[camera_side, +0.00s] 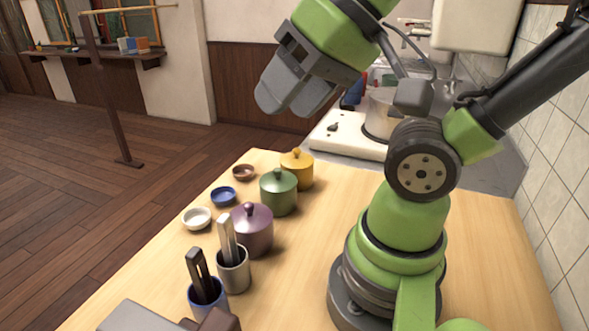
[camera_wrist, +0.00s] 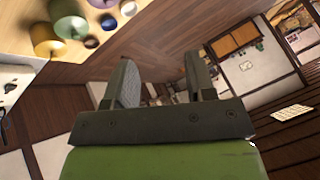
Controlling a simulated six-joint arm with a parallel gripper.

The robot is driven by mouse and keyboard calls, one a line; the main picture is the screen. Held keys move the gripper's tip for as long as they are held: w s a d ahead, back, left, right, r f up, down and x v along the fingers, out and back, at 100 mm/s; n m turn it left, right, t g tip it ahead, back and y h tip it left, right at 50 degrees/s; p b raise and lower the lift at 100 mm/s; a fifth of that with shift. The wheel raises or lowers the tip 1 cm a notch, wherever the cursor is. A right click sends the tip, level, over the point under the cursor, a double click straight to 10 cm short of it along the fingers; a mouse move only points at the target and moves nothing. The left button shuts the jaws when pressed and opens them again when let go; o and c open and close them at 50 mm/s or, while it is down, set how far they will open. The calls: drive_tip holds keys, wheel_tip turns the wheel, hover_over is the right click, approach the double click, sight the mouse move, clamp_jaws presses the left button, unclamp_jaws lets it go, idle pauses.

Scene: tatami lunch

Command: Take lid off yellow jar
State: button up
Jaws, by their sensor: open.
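The yellow jar (camera_side: 297,174) stands at the far end of the wooden table, its yellow lid (camera_side: 297,155) with a round knob resting on top. In the wrist view the yellow jar (camera_wrist: 47,41) is at the upper left, near the picture's edge. My gripper (camera_side: 277,106) is raised above and a little left of the jar in the side view, clear of it. In the wrist view my gripper's fingers (camera_wrist: 158,80) are spread apart with nothing between them.
A green lidded jar (camera_side: 278,192) and a purple lidded jar (camera_side: 252,230) stand in a row nearer the camera. Small brown (camera_side: 243,172), blue (camera_side: 223,196) and white (camera_side: 197,218) bowls lie to their left. Two utensil cups, grey (camera_side: 234,271) and blue (camera_side: 207,300), stand in front. A stove with a pot (camera_side: 379,116) is behind.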

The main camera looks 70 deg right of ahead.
drive_tip(key=g+h, duration=0.2)
drive_tip(key=g, duration=0.5)
hover_over(297, 149)
wheel_tip(297, 149, down, 12)
drive_tip(key=f, duration=0.5)
drive_tip(key=shift+s+d+f, duration=0.1)
drive_tip(key=shift+d, duration=0.25)
drive_tip(key=f, duration=0.5)
drive_tip(key=shift+w+a+f, duration=0.2)
drive_tip(key=shift+a+f, duration=0.1)
drive_tip(key=shift+f, duration=0.05)
drive_tip(key=shift+c, duration=0.4)
clamp_jaws()
